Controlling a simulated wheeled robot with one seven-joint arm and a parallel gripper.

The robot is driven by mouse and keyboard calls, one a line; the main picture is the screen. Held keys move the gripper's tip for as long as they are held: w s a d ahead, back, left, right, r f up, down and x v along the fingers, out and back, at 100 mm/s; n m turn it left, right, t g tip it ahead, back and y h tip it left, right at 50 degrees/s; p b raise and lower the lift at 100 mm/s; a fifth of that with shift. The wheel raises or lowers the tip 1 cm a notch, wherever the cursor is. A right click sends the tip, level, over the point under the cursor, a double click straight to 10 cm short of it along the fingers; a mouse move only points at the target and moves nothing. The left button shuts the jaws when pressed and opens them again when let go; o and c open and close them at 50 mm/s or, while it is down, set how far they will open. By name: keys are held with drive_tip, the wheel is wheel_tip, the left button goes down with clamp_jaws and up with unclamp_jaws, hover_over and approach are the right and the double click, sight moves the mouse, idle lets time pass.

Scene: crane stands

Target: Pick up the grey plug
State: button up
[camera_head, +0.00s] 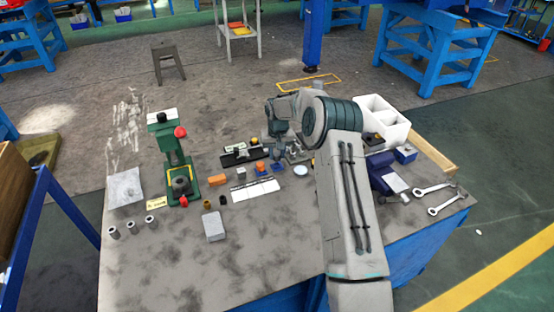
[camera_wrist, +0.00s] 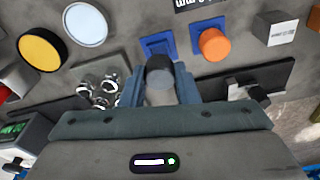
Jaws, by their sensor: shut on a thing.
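The grey plug (camera_wrist: 160,72) is a short dark grey cylinder, seen in the wrist view between the two blue-grey fingers of my gripper (camera_wrist: 160,86). The fingers are shut on it from both sides. A blue square base (camera_wrist: 157,43) shows just beyond the plug; I cannot tell whether the plug still touches it. In the head view my gripper (camera_head: 277,154) is over the middle of the bench, near the blue base (camera_head: 277,168), and the plug cannot be made out there.
An orange plug (camera_wrist: 213,44) on another blue base stands close on the right in the wrist view, with a grey cube (camera_wrist: 275,28) beyond. Shiny metal parts (camera_wrist: 102,90) lie on the left. A green press (camera_head: 172,160) stands further left on the bench.

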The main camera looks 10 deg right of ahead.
drive_tip(key=s+d+r+b, duration=0.1)
drive_tip(key=s+d+r, duration=0.6)
drive_tip(key=d+r, duration=0.1)
drive_tip(key=shift+s+d+b, duration=0.3)
drive_tip(key=shift+d+b, duration=0.05)
drive_tip(key=shift+d, duration=0.15)
